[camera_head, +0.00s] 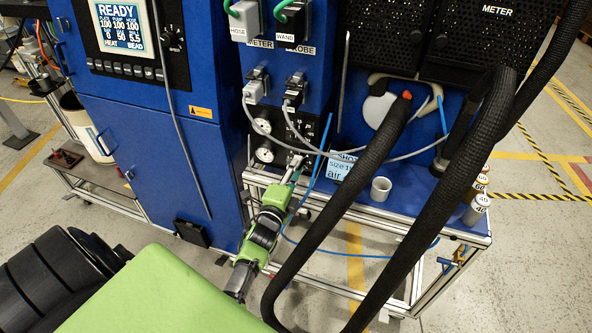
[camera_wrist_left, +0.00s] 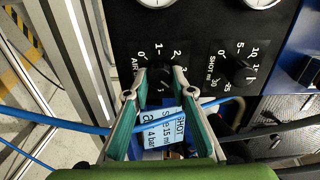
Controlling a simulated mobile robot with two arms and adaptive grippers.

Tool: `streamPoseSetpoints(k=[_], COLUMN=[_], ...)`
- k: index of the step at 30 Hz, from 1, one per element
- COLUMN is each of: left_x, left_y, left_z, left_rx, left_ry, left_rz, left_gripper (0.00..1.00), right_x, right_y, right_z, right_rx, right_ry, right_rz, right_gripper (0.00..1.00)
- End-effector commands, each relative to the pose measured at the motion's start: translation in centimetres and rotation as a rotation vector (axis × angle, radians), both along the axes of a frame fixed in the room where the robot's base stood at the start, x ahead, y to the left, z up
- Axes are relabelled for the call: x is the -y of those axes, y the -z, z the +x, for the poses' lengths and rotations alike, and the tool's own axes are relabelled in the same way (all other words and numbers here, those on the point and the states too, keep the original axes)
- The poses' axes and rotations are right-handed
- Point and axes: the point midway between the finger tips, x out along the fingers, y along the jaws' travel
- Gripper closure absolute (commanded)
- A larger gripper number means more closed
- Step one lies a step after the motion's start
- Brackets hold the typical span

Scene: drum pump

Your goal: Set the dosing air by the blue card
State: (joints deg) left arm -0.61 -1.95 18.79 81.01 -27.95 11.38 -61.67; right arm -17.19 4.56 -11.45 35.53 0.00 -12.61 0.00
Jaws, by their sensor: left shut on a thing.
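The blue card (camera_head: 343,170) stands on the shelf below the panel, partly behind a black hose. In the left wrist view the card (camera_wrist_left: 163,130) shows between my fingers, reading "SHOT", "size 15 ml" and what looks like "4 bar". My left gripper (camera_head: 297,163) reaches the black control panel. My right gripper is not in view.
Two round gauges show by the panel, one low at its left (camera_head: 264,155). Thick black hoses (camera_head: 365,160) hang in front of the shelf. Thin blue tubes (camera_wrist_left: 50,120) cross near my fingers.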

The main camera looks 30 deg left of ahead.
Motion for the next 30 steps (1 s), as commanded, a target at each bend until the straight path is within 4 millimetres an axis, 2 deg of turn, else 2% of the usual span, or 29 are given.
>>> streamPoseSetpoints(k=[18,19,21,30], left_x=[0.03,0.04,0.04,0.02], left_y=[0.25,0.25,0.24,0.1], left_z=[-0.08,-0.08,-0.07,-0.05], left_rx=[-0.015,-0.015,-0.015,-0.012], left_ry=[-0.001,-0.001,0.0,0.0], left_rz=[0.042,0.042,0.042,0.042], left_gripper=[0.98,0.74,0.61,0.61], right_x=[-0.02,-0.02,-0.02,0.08], right_y=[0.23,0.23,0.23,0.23], right_z=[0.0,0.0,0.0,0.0], right_rx=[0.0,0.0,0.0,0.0], right_ry=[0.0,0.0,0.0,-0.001], right_rz=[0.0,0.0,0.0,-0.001], right_gripper=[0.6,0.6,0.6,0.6])
